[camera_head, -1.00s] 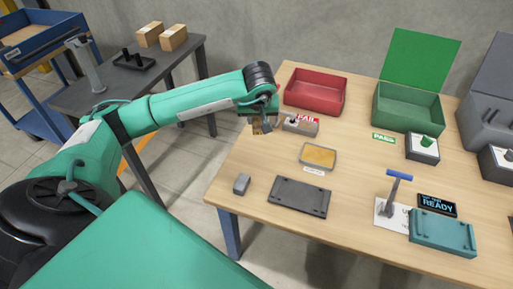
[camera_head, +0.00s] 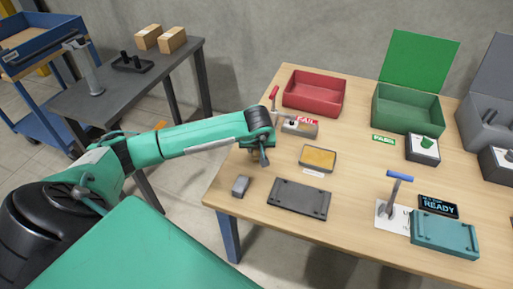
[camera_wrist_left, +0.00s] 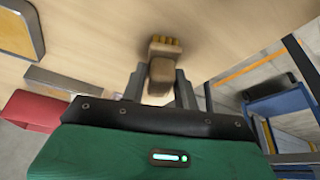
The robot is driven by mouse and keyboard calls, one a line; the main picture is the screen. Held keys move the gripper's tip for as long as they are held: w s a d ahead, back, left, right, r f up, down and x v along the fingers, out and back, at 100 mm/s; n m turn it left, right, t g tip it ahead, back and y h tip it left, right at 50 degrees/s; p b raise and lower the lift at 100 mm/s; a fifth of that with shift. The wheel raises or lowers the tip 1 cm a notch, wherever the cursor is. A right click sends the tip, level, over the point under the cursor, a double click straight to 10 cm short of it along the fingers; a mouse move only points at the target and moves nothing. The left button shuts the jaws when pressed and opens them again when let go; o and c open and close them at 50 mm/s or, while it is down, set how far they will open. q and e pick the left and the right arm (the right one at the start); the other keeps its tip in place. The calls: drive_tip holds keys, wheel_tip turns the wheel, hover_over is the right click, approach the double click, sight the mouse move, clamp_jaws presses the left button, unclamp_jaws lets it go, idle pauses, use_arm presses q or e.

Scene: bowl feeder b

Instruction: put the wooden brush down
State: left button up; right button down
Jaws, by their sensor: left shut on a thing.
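The wooden brush (camera_wrist_left: 161,72) shows in the left wrist view as a brown block with yellowish-tan bristles at its upper end. My left gripper (camera_wrist_left: 160,86) is shut on it, with one grey finger on each side. In the head view my left gripper (camera_head: 262,156) is low over the left end of the wooden table (camera_head: 250,202), and it hides most or all of the brush. I cannot tell whether the brush touches the table. My right gripper is not in view.
A grey fixture with a red lever (camera_head: 299,127) is just behind the gripper, near a red bin (camera_head: 314,93). A yellow-filled tray (camera_head: 318,158) is to the right. A small grey block (camera_head: 241,185) and a dark plate (camera_head: 298,198) lie nearer the front edge.

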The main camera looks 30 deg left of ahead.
use_arm(q)
drive_tip(key=shift+f, duration=0.15)
drive_tip(key=o, duration=0.9)
